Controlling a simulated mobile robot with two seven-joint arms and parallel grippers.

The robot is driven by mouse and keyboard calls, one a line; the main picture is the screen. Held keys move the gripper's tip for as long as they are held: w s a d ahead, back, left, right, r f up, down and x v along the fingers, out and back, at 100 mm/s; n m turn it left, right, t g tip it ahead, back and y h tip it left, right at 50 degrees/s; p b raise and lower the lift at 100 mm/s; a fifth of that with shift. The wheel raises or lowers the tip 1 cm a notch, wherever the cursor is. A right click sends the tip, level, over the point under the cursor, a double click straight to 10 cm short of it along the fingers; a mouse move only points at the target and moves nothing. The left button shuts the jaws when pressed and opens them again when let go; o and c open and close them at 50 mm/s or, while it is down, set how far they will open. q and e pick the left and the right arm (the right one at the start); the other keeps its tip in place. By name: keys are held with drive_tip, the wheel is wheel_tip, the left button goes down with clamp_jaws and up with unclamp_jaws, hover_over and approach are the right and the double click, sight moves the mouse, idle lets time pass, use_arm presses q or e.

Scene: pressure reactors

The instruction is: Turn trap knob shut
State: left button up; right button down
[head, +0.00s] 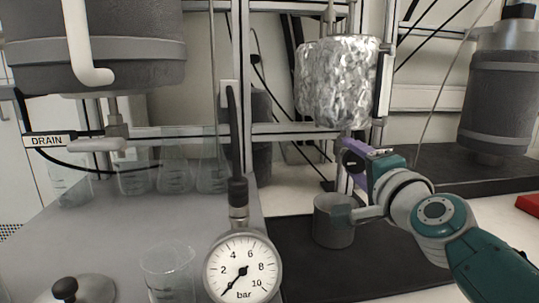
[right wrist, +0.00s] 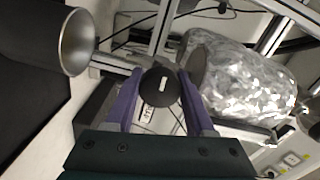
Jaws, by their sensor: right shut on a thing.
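The trap knob (head: 352,162) is a round black knob below the foil-wrapped vessel (head: 338,82). In the right wrist view the black knob (right wrist: 159,88) faces the camera and carries a short white mark that runs nearly upright in that picture. My right gripper (head: 360,164) has purple fingers and reaches in from the right. In the right wrist view its fingers (right wrist: 160,100) are closed on either side of the knob. A small white label (right wrist: 147,114) sits beside the knob, too small to read surely. My left gripper is not in view.
A metal beaker (head: 332,228) stands on the black mat (head: 310,270) just under my right gripper. Frame bars run close behind the knob. A pressure gauge (head: 243,267) stands in front, and glass flasks (head: 174,172) stand to the left. Another grey reactor (head: 495,105) is at the right.

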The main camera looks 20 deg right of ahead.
drive_tip(key=shift+m, duration=0.4)
drive_tip(key=shift+c, duration=1.3)
unclamp_jaws()
drive_tip(key=shift+s+a, duration=0.1)
drive_tip(key=shift+s, duration=0.4)
drive_tip(key=p+v, duration=0.1)
drive_tip(key=v, duration=0.8)
drive_tip(key=shift+w, duration=0.1)
